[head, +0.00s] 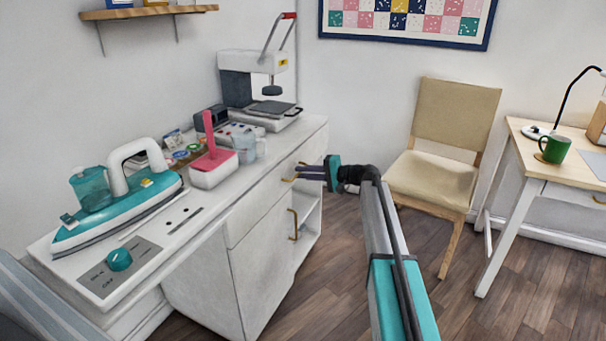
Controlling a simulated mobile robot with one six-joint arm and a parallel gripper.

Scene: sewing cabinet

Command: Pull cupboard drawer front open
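The white cupboard (258,259) stands along the left wall, with drawer fronts (258,216) under its top. The drawer fronts look closed. A brass handle (289,179) shows on a drawer front, right by the tips of my gripper (300,173). My gripper reaches in from the right with its dark fingers pointing left at the drawer front. The fingers are small and seen from the side, so I cannot tell whether they are open or shut, or whether they touch the handle. A lower door has a vertical brass handle (293,225).
An iron (122,211), a pink-and-white holder (212,167), a clear jug (247,147) and a press (262,92) stand on the cupboard top. A wooden chair (440,150) and a desk (530,165) with a green mug (555,148) are on the right. The floor before the cupboard is clear.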

